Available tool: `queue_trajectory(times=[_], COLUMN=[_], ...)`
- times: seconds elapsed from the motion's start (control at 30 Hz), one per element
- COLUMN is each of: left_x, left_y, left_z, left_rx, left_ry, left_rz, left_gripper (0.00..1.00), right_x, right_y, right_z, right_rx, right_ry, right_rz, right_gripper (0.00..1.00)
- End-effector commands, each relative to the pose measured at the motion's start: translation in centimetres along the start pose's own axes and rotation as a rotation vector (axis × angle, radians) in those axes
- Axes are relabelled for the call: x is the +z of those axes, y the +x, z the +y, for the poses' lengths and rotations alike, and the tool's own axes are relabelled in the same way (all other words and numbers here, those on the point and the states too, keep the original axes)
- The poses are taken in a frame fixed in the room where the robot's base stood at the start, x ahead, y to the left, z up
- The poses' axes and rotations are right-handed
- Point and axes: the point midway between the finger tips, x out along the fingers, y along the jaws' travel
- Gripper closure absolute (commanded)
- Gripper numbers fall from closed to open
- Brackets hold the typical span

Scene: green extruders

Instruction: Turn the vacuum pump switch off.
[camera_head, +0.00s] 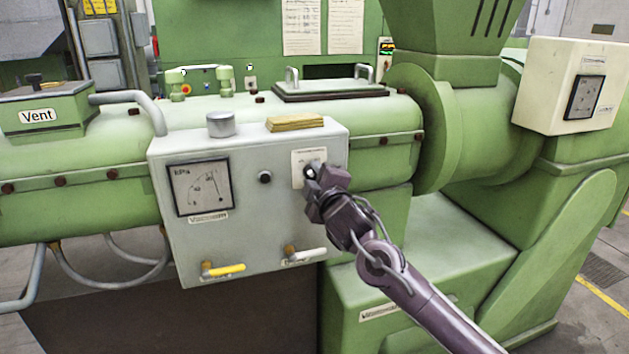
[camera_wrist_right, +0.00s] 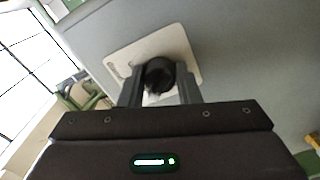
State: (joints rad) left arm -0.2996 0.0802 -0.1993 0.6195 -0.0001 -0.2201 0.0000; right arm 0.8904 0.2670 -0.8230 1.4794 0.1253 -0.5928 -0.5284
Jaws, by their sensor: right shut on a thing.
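The vacuum pump switch is a dark rotary knob (camera_wrist_right: 158,75) on a pale plate (camera_head: 300,157) at the upper right of the grey control box (camera_head: 250,247). My right gripper (camera_head: 316,178) is at the plate, its two fingers (camera_wrist_right: 158,88) on either side of the knob and shut on it. The gripper hides part of the knob in the head view, and the knob's pointer and setting cannot be read. My left gripper is not in view.
A kPa gauge (camera_head: 200,187) and a small black knob (camera_head: 265,177) are left of the switch. A yellow-handled valve (camera_head: 224,270) and a white-handled valve (camera_head: 304,257) sit below. A metal cap (camera_head: 221,124) and a yellow pad (camera_head: 295,123) rest on top of the box.

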Motion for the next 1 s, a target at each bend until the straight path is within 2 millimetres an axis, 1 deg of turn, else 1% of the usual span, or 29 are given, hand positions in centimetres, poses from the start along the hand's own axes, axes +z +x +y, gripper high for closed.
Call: queue_trajectory(times=[0.53, 0.57, 0.7, 1.0], left_x=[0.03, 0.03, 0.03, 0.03], left_y=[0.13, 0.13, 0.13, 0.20], left_z=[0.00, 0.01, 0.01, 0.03], left_rx=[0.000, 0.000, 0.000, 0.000], left_ry=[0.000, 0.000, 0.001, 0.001], left_rz=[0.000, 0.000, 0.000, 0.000], left_gripper=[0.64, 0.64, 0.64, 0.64], right_x=[0.04, 0.04, 0.03, 0.03], right_y=[0.00, -0.01, 0.00, -0.12], right_z=[-0.20, -0.20, -0.15, -0.08], right_rx=[-0.004, -0.004, -0.003, -0.001], right_ry=[-0.026, -0.026, -0.024, -0.023], right_rz=[-0.001, -0.001, -0.001, 0.000], right_gripper=[0.93, 0.66, 0.48, 0.48])
